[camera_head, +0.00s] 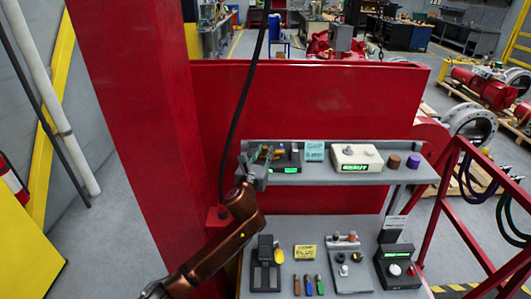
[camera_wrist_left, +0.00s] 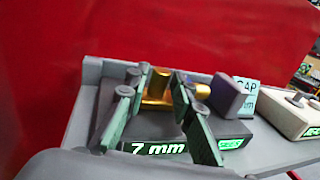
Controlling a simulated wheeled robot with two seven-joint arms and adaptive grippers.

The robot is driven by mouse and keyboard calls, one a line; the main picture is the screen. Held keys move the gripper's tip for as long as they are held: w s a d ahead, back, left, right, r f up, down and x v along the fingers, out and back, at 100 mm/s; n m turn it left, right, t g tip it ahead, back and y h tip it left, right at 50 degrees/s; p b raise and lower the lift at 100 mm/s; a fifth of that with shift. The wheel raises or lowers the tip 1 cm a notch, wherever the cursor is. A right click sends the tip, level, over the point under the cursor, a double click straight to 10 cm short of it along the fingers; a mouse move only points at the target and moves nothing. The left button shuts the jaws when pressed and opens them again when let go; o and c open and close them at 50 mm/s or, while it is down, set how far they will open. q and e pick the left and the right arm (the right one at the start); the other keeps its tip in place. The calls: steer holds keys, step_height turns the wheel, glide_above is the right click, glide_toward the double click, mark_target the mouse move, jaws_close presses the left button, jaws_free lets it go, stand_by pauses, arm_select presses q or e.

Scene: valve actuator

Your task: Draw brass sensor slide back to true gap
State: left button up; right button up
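The brass sensor slide (camera_wrist_left: 157,88) shows in the left wrist view as a gold upright block with a rounded gold piece to its right. The fingers stand apart, and contact with the block is not clear. In the head view my left gripper (camera_head: 262,158) is at the left end of the upper shelf, partly hiding the gauge. My right gripper is not in view.
A cyan GAP card (camera_head: 314,151) and a white box with a green display (camera_head: 356,158) stand to the right on the grey upper shelf (camera_head: 325,176). A red wall rises behind. The lower shelf (camera_head: 335,226) holds several tools and a black device (camera_head: 397,266).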

arm_select(q)
steer(key=shift+c, duration=0.3)
jaws_close()
steer(key=shift+d+r+p, duration=0.1)
steer(key=shift+d+p, duration=0.1)
steer(key=shift+p, duration=0.7)
steer(key=shift+o, duration=0.3)
jaws_free()
steer(key=shift+s, duration=0.1)
